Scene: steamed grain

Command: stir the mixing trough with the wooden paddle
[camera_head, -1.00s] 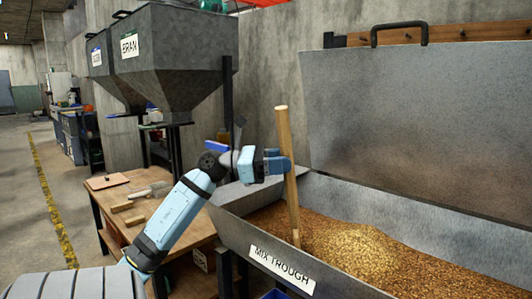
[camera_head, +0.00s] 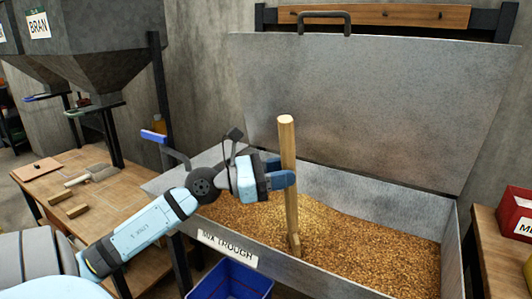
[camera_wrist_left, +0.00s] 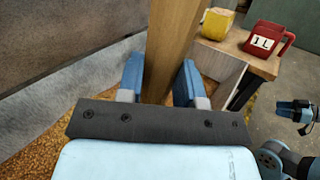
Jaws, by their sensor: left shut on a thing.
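The wooden paddle (camera_head: 288,150) stands nearly upright in the mixing trough (camera_head: 305,268), its lower end down at the grain (camera_head: 350,235). My left gripper (camera_head: 288,178) is shut on the paddle's shaft, above the grain. In the left wrist view the paddle (camera_wrist_left: 172,45) runs between the two blue fingers of the left gripper (camera_wrist_left: 160,82). What looks like my right gripper (camera_wrist_left: 280,106) shows small at the right edge of that view, its jaws unclear. The grain is heaped, lighter near the paddle.
The raised metal lid (camera_head: 370,100) stands behind the trough. A wooden bench (camera_head: 110,205) with a scoop (camera_head: 92,173) and blocks is at left, below the bran hopper (camera_head: 90,40). A blue crate (camera_head: 230,280) sits below the trough. A red container (camera_head: 516,212) stands at right.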

